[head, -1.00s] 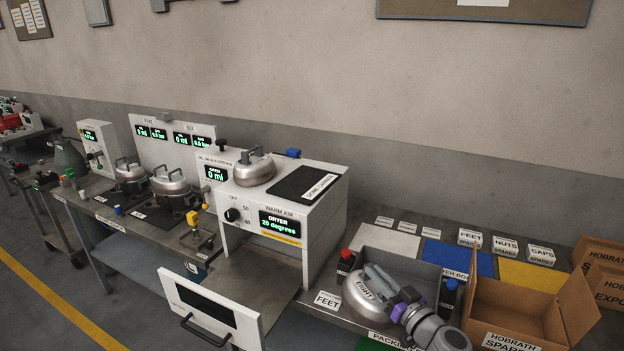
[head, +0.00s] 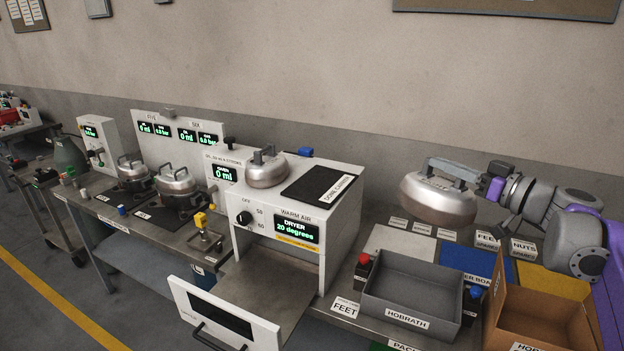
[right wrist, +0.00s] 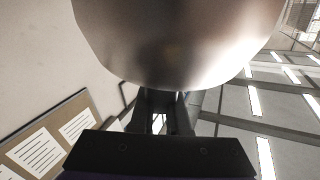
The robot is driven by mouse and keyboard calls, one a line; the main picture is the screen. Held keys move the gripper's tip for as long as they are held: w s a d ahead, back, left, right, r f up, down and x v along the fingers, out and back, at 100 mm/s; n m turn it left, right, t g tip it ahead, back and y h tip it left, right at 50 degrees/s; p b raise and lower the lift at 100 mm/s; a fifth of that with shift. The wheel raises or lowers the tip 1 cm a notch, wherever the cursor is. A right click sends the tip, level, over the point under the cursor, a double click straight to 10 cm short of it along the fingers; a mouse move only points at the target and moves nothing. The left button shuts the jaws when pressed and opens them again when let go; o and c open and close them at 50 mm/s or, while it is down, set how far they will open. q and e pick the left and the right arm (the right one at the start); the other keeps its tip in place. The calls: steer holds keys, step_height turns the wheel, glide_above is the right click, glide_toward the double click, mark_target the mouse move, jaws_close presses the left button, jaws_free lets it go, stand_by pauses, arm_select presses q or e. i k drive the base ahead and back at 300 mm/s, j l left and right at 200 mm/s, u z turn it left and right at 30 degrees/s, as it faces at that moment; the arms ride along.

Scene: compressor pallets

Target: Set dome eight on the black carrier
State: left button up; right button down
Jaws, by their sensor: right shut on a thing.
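Dome eight (head: 438,200), a silver metal dome with a bar handle on top, hangs in the air over the right end of the bench. Its EIGHT label shows only in the earlier frame. My right gripper (head: 478,180) is shut on its handle from the right. In the right wrist view the dome (right wrist: 175,40) fills the top, beyond the fingers (right wrist: 165,110). The black carrier (head: 318,184), a flat pad labelled DOME CARRIER, lies bare on top of the white dryer, left of the held dome. My left gripper is not in view.
Another silver dome (head: 266,170) stands on the dryer (head: 300,215), just left of the carrier. The dryer's front door (head: 222,318) hangs open. A grey HOBRATH tray (head: 412,290) stands empty below. A cardboard box (head: 545,315) is at right.

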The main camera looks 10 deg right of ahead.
mark_target(317, 187)
steer(key=i+j, duration=1)
steer(key=i, duration=0.05)
